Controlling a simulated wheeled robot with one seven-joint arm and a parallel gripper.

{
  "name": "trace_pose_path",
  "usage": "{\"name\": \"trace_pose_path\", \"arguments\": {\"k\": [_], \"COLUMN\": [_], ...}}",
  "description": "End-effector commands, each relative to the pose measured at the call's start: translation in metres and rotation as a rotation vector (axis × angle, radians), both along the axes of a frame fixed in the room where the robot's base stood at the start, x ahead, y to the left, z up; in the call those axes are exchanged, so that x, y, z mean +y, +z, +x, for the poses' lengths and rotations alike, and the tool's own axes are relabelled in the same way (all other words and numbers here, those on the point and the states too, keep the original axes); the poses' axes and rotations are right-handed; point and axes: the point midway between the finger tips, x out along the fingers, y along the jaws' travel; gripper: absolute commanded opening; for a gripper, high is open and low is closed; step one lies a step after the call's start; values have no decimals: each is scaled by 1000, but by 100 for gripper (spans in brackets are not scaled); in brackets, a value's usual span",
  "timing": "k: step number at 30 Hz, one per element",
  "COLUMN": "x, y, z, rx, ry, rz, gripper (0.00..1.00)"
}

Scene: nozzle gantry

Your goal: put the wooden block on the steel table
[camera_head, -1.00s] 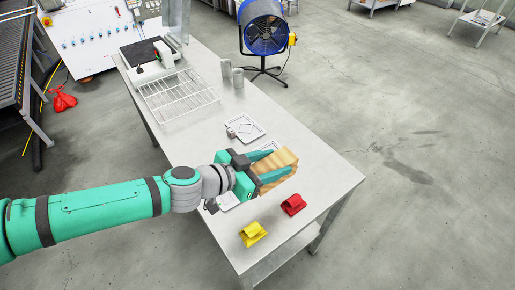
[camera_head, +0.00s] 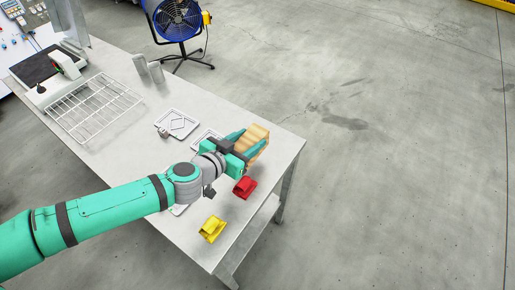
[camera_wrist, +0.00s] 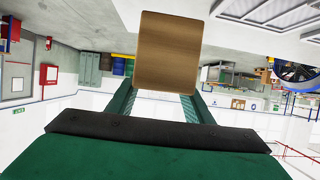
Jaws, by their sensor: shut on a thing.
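The wooden block (camera_head: 257,141) is light brown with visible grain. My gripper (camera_head: 246,143) is shut on it, with a teal finger on either side. The block also shows between the fingers in the wrist view (camera_wrist: 167,53). The steel table (camera_head: 262,150) runs from the upper left to the lower right in the head view. The block appears over the table's right end. Whether it touches the top or is held above it, I cannot tell for sure.
A red clip-like piece (camera_head: 245,187) and a yellow one (camera_head: 212,229) lie near the table's front right. Pale trays (camera_head: 178,124) lie behind my wrist. A wire rack (camera_head: 95,107) and grey cylinders (camera_head: 148,70) stand farther left. A blue fan (camera_head: 177,18) is on the floor behind.

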Motion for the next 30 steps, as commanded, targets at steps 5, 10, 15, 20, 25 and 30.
{"name": "trace_pose_path", "arguments": {"k": [5, 10, 15, 20, 25, 30], "x": [-14, -21, -27, -27, -27, -27], "y": [-22, -31, -51, -67, -69, -70], "z": [11, 15, 19, 19, 19, 19], "rx": [-1, -1, 0, -1, -3, -2], "ry": [2, 0, 0, 0, -1, 0], "rz": [0, 0, -1, 0, 0, 0], "gripper": [16, 16, 16, 16, 16, 16]}}
